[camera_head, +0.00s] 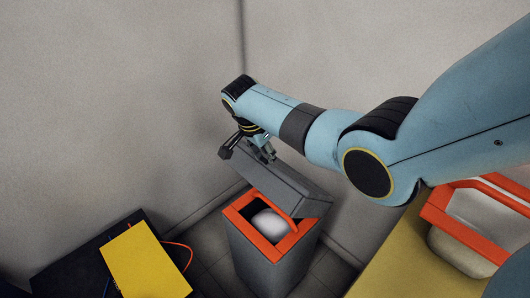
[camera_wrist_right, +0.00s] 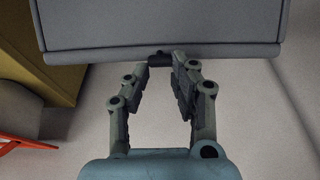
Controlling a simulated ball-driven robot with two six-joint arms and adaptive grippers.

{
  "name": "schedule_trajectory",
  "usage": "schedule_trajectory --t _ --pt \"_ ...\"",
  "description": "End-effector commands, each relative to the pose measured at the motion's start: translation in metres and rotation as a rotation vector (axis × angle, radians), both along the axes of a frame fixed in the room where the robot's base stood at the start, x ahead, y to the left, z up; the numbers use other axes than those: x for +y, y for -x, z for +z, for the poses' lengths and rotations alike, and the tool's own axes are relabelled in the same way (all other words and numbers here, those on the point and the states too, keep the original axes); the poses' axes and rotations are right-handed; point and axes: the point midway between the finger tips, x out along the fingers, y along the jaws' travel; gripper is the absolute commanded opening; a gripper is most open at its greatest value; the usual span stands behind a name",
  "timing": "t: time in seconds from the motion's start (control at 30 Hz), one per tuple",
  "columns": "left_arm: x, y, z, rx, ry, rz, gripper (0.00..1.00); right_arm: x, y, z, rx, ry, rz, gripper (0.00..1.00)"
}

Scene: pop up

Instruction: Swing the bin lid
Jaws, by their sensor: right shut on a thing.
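The grey bin (camera_head: 258,262) stands on the floor against the wall in the head view, with an orange rim (camera_head: 240,222) and a whitish bundle (camera_head: 270,224) inside. Its grey lid (camera_head: 292,190) is tilted partly open. My right gripper (camera_head: 264,155) is at the lid's upper edge. The lid fills the top of the right wrist view (camera_wrist_right: 160,25), where my right gripper (camera_wrist_right: 160,66) is shut on a small dark tab (camera_wrist_right: 160,59) at the lid's edge. The grip itself is partly hidden in the head view. My left gripper is not in view.
A yellow panel (camera_head: 146,264) lies on a dark surface (camera_head: 70,276) left of the bin. At right, a yellow surface (camera_head: 385,262) holds a white container with an orange frame (camera_head: 440,208). Grey walls meet close behind the bin.

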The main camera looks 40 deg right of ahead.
Motion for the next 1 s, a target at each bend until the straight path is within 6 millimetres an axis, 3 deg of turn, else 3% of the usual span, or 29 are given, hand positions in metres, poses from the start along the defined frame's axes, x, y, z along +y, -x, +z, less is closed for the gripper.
schedule_trajectory --t 0.57,1.0 --pt "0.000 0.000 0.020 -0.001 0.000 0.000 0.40 -0.043 -0.005 0.027 -0.004 0.003 -0.001 0.03" --pt "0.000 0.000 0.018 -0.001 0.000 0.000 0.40 -0.077 -0.007 0.045 -0.003 0.003 0.000 0.03"
